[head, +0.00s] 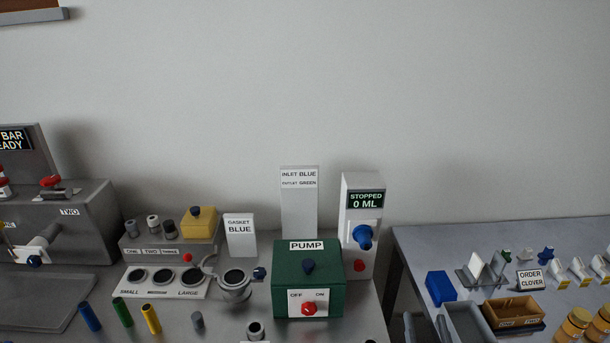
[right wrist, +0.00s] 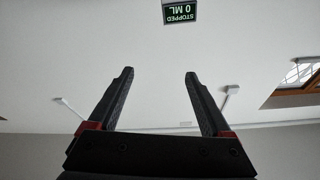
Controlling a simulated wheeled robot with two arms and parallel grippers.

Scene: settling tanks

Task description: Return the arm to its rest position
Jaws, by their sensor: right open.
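My right gripper (right wrist: 156,80) is open in the right wrist view, its two dark fingers spread with nothing between them. Behind it are a pale wall or ceiling and, upside down at the top edge, a green display (right wrist: 180,12) reading STOPPED 0 ML. In the head view I cannot clearly make out either gripper. My left gripper is not in view.
In the head view a green pump box (head: 309,270) stands on the left bench beside the white meter (head: 361,240). A grey press (head: 85,215) is at far left. The right table (head: 425,240) holds a brown tray (head: 513,311) and a blue block (head: 440,287). A gap separates the tables.

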